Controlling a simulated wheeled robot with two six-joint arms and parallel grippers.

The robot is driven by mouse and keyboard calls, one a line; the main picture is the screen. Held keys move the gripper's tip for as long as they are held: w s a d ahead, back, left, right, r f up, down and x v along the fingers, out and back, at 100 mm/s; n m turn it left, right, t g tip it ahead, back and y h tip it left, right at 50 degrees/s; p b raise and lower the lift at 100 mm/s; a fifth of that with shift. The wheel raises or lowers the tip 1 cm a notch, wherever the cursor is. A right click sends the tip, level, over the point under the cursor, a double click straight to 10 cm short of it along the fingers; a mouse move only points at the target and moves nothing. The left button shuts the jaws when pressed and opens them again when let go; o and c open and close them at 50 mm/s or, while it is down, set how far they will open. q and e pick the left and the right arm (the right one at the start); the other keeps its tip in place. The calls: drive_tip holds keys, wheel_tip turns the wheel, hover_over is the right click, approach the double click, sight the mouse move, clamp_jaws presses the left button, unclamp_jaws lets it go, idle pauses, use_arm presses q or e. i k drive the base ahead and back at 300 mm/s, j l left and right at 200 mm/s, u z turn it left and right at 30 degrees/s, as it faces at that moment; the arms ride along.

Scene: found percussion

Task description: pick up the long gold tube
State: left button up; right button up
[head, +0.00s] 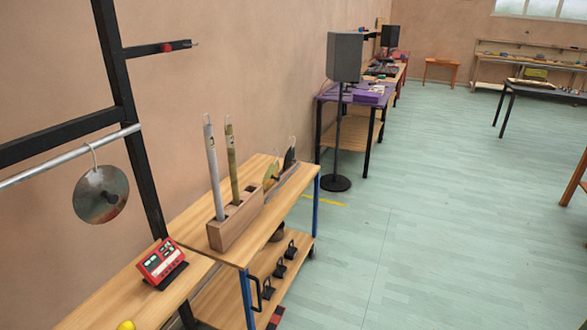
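The gold tube (232,163) stands nearly upright in a slotted wooden block (235,223) on a wooden workbench. It has a thin wire loop at its top, and its lower end is hidden inside the block. A longer-looking silver tube (213,170) stands in the same block, just left of the gold one and apart from it at the top. Neither of my grippers is in view, and nothing is touching the gold tube.
A red device (162,263) sits on the nearer bench (125,300). A metal disc (101,194) hangs from a rail at left. Small discs (271,174) stand behind the block. A speaker (344,57) on a stand is beyond the bench. The floor (410,240) at right is clear.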

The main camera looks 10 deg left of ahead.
sight(229, 128)
drive_tip(key=i+l+z, duration=0.3)
drive_tip(key=i, duration=0.5)
drive_tip(key=i+z, duration=0.3)
drive_tip(key=i, duration=0.55)
drive_tip(key=i+u, duration=0.5)
drive_tip(key=i+l+u, duration=0.15)
drive_tip(key=i+u, duration=0.2)
drive_tip(key=u, duration=0.15)
drive_tip(key=i+l+u, duration=0.3)
drive_tip(key=u, duration=0.2)
drive_tip(key=i, duration=0.05)
